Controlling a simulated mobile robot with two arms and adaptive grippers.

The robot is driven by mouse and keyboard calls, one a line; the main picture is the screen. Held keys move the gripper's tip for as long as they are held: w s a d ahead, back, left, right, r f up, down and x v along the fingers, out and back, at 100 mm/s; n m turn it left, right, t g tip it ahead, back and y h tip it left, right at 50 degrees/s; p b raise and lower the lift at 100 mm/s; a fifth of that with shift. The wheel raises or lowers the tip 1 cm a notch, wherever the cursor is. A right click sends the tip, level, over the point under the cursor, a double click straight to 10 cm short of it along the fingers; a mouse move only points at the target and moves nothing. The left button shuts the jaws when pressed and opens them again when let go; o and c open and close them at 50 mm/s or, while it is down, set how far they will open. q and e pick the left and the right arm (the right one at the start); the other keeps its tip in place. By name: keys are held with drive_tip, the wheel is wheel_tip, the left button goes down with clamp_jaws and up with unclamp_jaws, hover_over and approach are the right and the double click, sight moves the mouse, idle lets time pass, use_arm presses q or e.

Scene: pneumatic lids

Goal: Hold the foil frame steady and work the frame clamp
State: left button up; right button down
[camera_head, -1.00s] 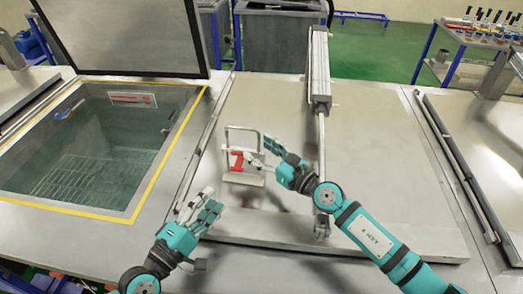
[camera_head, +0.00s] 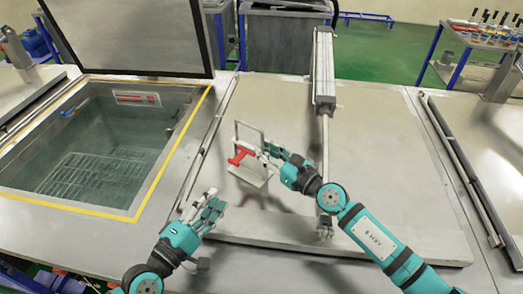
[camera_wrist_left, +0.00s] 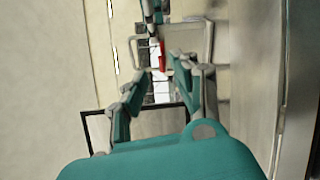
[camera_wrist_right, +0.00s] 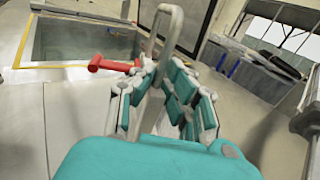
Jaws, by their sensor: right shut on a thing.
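The foil frame (camera_head: 252,177), a pale plate with an upright grey wire loop, is tilted above the lid at centre in the head view. The red frame clamp (camera_head: 240,155) is on its left part and also shows in the right wrist view (camera_wrist_right: 110,65). My right gripper (camera_head: 269,156) is shut on the foil frame at its right side. In the right wrist view, the grey loop rises between its fingers. My left gripper (camera_head: 213,203) is open and empty, below and left of the frame, apart from it. In the left wrist view the red clamp (camera_wrist_left: 162,58) lies beyond its fingers.
An open tank (camera_head: 95,150) with a yellow-edged rim is on the left, its dark-framed lid (camera_head: 130,35) raised behind. A pneumatic cylinder (camera_head: 324,75) stands behind my right arm. The closed grey lid (camera_head: 385,130) is mostly bare on the right.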

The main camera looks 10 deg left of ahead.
use_arm(q)
drive_tip(key=w+d+r+m+g+h, duration=0.1)
drive_tip(key=d+m, duration=0.1)
drive_tip(key=w+d+r+m+g+h, duration=0.1)
drive_tip(key=d+r+h, duration=0.1)
drive_tip(key=d, duration=0.1)
drive_tip(key=w+d+r+m+g+h, duration=0.1)
drive_tip(key=d+m, duration=0.1)
drive_tip(key=shift+d+r+m, duration=0.15)
drive_tip(key=shift+r+m, duration=0.15)
drive_tip(key=shift+r, duration=0.1)
clamp_jaws()
drive_tip(key=w+d+r+m+g, duration=0.2)
drive_tip(key=d+r+m+g, duration=0.4)
drive_tip(key=m, duration=0.6)
drive_tip(key=w+a+r+m+y, duration=0.1)
drive_tip(key=w+a+r+y, duration=0.1)
drive_tip(key=a+y, duration=0.2)
drive_tip(key=w+a+r+m+y, duration=0.1)
drive_tip(key=a+y, duration=0.3)
drive_tip(key=a, duration=0.4)
drive_tip(key=shift+w+a+r+m+g, duration=0.15)
drive_tip(key=shift+w+r+m+g, duration=0.2)
drive_tip(key=shift+r, duration=0.55)
drive_tip(key=shift+w, duration=0.1)
